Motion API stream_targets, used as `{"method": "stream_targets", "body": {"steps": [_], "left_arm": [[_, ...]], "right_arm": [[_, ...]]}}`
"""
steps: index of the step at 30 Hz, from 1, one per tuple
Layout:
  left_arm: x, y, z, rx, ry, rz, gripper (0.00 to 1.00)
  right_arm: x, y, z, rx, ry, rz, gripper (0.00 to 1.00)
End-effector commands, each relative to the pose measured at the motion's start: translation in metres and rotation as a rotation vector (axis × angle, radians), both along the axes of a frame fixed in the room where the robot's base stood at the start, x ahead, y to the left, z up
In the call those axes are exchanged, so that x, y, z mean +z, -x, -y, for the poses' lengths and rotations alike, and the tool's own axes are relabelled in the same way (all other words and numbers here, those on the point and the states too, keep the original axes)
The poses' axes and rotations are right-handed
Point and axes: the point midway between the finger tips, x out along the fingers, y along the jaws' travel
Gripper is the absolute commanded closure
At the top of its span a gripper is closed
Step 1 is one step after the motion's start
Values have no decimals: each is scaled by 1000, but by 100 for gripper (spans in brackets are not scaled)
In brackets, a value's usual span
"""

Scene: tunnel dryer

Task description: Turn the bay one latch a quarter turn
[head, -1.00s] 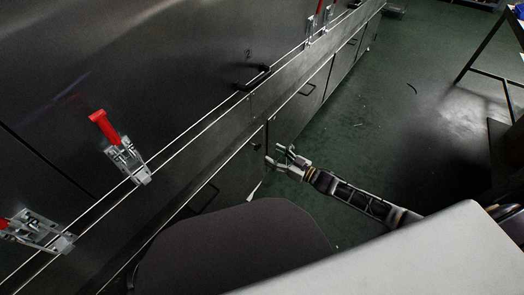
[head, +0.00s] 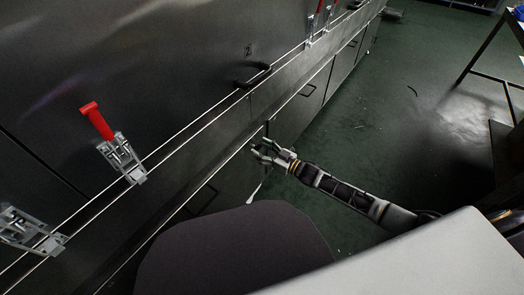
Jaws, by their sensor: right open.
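Red-handled toggle clamps are fixed along the dark dryer wall. The nearest full one (head: 121,155) has its red handle raised; a second (head: 30,232) is cut off at the left edge. Others (head: 318,22) show small at the top. I cannot tell from markings which latch belongs to bay one. My right gripper (head: 259,150) is open and empty, close in front of the lower cabinet doors. It covers the small dark fitting that showed on a door there; contact cannot be told. My left gripper is not in view.
A black bar handle (head: 253,77) sticks out from the upper panel. My own grey and white body parts fill the bottom.

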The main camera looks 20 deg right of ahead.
Motion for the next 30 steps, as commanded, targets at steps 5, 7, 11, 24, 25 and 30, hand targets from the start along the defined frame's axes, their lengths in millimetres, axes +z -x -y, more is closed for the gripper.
{"method": "stream_targets", "body": {"steps": [5, 7, 11, 24, 25, 30], "left_arm": [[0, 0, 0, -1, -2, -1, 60], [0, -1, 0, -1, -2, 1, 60], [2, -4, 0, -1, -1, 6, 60], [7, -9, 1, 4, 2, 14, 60], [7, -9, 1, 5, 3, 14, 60], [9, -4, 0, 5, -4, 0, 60]], "right_arm": [[0, 0, 0, 0, 0, 0, 41], [0, 0, 0, 0, 0, 0, 50], [0, 0, 0, 0, 0, 0, 67], [0, 0, 0, -1, 17, 13, 87], [1, 0, 0, -1, 21, 17, 87], [1, 0, -1, -1, 67, 54, 87]]}}
